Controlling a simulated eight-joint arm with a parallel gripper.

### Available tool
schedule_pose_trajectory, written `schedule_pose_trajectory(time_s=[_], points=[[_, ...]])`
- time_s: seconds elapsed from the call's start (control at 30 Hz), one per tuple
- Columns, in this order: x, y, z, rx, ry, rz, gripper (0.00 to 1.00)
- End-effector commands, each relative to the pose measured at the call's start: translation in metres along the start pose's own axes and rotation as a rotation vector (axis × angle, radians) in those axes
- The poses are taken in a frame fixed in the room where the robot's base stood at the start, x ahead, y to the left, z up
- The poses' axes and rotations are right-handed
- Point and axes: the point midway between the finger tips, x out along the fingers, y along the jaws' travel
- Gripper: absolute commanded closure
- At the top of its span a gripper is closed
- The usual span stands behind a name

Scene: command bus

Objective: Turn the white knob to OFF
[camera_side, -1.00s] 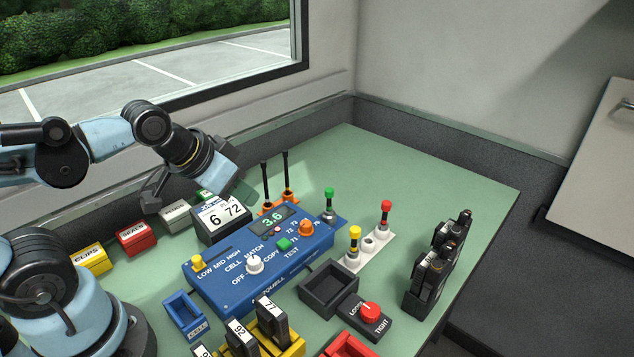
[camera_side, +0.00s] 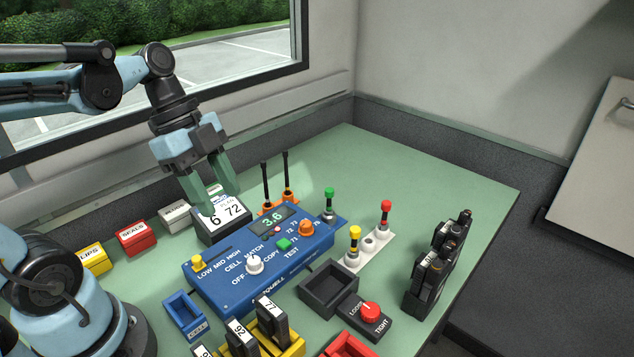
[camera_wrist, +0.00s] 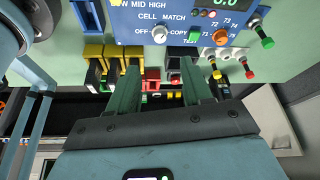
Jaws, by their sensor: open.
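The white knob (camera_side: 254,264) sits on the front of the blue panel (camera_side: 222,296), ringed by the labels OFF, CELL, MATCH and COPY. Its pointer is too small to read surely. It also shows in the wrist view as a white knob (camera_wrist: 160,33) near the top. My gripper (camera_side: 205,196) is open and empty, above and behind the panel at its upper left, close to the card block reading 6 and 72 (camera_side: 221,219). It is apart from the knob. In the wrist view the two green fingers (camera_wrist: 161,85) point toward the panel.
A yellow slider (camera_side: 197,262), a green button (camera_side: 284,243) and an orange knob (camera_side: 306,228) are on the panel around the white knob. Dark upright blocks (camera_side: 272,318) stand in front. A black tray (camera_side: 328,289) lies at right.

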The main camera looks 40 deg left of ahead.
Motion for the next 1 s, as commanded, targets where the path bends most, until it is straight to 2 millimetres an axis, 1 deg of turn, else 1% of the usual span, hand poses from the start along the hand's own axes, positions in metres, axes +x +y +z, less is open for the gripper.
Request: schedule_pose_trajectory(time_s=[0.17, 0.4, 0.7, 1.0], points=[[0.014, 0.000, 0.000, 0.006, 0.000, 0.002, 0.51], [0.046, 0.000, 0.000, 0.004, 0.000, 0.000, 0.51], [0.081, -0.001, 0.000, 0.004, -0.001, 0.000, 0.51], [0.109, -0.001, 0.000, 0.002, -0.001, 0.000, 0.51]])
